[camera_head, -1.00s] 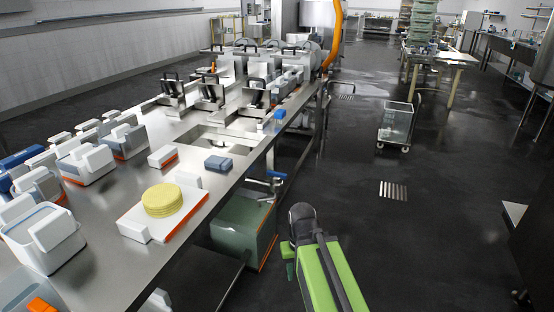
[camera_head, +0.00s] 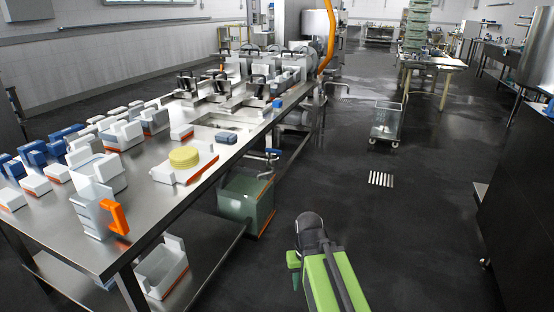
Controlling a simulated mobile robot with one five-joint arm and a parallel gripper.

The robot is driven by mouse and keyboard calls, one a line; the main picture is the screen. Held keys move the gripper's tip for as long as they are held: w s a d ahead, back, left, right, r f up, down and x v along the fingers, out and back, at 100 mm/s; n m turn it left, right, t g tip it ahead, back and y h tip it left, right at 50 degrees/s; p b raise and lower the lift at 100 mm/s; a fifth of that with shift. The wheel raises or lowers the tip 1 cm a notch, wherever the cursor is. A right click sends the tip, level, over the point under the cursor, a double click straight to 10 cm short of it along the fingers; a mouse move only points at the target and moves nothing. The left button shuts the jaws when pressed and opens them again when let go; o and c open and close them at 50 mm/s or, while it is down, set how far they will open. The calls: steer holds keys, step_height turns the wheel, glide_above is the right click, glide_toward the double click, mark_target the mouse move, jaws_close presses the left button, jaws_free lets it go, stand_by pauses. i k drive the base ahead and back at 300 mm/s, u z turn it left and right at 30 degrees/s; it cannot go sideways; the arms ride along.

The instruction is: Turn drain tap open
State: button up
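A drain tap with a blue handle (camera_head: 272,152) sticks out under the right long edge of the steel table (camera_head: 130,235). It is small in view, and I cannot tell which way its handle is turned. A greenish bin (camera_head: 246,202) with orange edges stands on the floor below and in front of it. My green arm is at the bottom centre, right of the bin. The small green end of my gripper (camera_head: 293,260) hangs at the arm's left side, apart from the tap and nearer to me. Its fingers are not clear, and I see nothing held.
A wheeled cart (camera_head: 386,122) stands farther off. A dark cabinet (camera_head: 530,210) is at right. Open floor lies between.

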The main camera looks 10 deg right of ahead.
mark_target(273, 151)
steer(key=z, duration=0.55)
steer(key=i, duration=1.1)
steer(key=z, duration=0.4)
steer(key=k, duration=0.1)
steer(key=u, duration=2.75)
steer(key=k, duration=0.55)
steer(key=z, duration=0.3)
